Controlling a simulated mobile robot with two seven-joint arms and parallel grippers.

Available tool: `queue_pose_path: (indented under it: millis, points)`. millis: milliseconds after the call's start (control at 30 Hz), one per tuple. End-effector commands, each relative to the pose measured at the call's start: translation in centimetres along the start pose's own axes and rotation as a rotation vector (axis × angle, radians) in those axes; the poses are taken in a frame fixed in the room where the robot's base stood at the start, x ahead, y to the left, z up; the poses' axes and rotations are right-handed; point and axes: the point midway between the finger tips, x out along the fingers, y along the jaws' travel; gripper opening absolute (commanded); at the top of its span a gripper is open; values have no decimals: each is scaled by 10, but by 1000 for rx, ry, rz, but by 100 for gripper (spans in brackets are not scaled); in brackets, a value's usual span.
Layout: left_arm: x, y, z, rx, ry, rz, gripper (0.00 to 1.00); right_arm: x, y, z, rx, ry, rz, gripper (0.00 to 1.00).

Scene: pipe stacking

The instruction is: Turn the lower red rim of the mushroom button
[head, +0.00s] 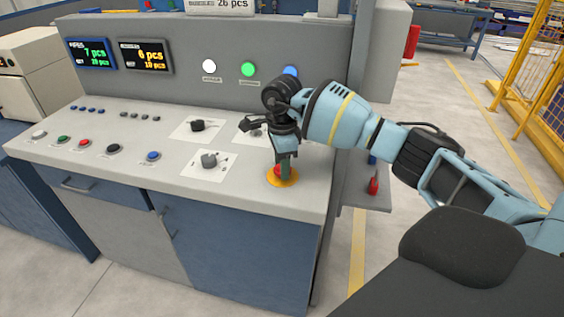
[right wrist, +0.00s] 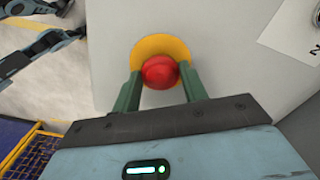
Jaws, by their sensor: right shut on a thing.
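The red mushroom button (right wrist: 160,72) sits on a round yellow plate (head: 283,181) at the front right corner of the console top. In the head view the button (head: 279,170) is partly hidden by my right gripper (head: 285,164), which points down onto it. In the right wrist view the two green fingers of my right gripper (right wrist: 161,84) stand on either side of the button and are shut on it. The lower rim cannot be told apart from the cap. My left gripper does not show in the head view.
The grey console top (head: 245,195) carries rotary knobs (head: 209,160) on white plates, left of my right gripper, and a row of small buttons (head: 84,143). An upright panel with displays (head: 145,56) stands behind. A yellow fence (head: 545,70) is at the far right.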

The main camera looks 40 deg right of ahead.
Motion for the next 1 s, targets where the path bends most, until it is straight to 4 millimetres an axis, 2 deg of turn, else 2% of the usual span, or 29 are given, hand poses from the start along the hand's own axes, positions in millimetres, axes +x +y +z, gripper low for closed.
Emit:
queue_pose_path:
  millis: [33, 67, 200, 567, 1000]
  points:
    - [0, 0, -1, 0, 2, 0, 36, 3, 2, 0, -2, 3, 6, 20]
    - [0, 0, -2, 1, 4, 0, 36, 3, 2, 0, -2, 3, 7, 46]
    - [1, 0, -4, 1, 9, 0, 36, 2, 1, 0, -2, 3, 5, 64]
    - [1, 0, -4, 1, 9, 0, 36, -3, 0, 0, -2, 1, 1, 65]
    - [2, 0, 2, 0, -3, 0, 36, -65, 0, 0, -2, 1, 1, 65]
